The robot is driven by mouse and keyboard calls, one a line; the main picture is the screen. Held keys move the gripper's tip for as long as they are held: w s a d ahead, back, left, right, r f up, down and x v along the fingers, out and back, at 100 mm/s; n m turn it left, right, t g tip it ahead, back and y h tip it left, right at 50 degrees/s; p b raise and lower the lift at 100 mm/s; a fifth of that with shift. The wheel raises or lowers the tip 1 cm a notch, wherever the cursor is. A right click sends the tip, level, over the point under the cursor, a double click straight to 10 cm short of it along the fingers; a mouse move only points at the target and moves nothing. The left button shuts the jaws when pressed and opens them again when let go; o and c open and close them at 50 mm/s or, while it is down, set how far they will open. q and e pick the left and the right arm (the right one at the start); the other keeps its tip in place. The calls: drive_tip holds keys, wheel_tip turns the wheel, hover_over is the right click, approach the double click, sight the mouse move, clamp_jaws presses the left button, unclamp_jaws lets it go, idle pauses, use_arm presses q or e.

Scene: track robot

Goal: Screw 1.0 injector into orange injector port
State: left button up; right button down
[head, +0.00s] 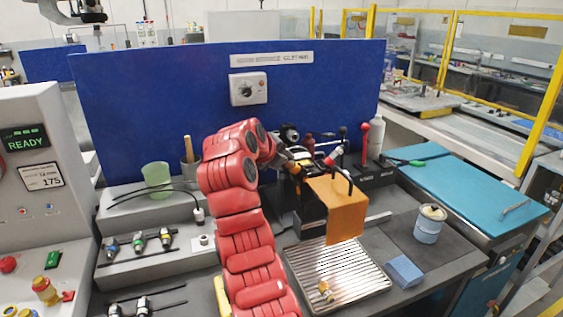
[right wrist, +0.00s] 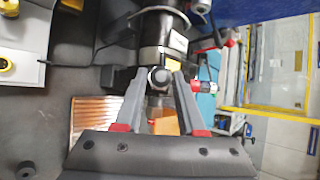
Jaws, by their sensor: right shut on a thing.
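My right arm reaches in from the bottom of the head view, and my right gripper (head: 300,163) is at the dark machine fittings in the middle of the bench. In the right wrist view its two grey fingers (right wrist: 159,80) are closed on a small grey metal part with a round end (right wrist: 159,76), probably an injector; its label cannot be read. The part is in front of a dark cylinder (right wrist: 158,32), and I cannot tell whether they touch. Several injectors (head: 138,243) lie on the grey rack at the left. No orange injector port can be made out. My left gripper is not in view.
An orange cloth (head: 338,210) hangs just right of my gripper, above a ribbed metal tray (head: 345,275). A blue-white can (head: 428,228) and a blue block (head: 404,271) stand at the right. A green cup (head: 157,174) stands behind the rack. A blue panel (head: 180,95) closes the back.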

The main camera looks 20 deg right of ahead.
drive_tip(key=shift+d+f, duration=0.1)
drive_tip(key=shift+f, duration=0.05)
drive_tip(key=shift+c, duration=2.1)
unclamp_jaws()
drive_tip(key=b+v, duration=0.2)
drive_tip(key=v, duration=1.5)
drive_tip(key=shift+r, duration=0.25)
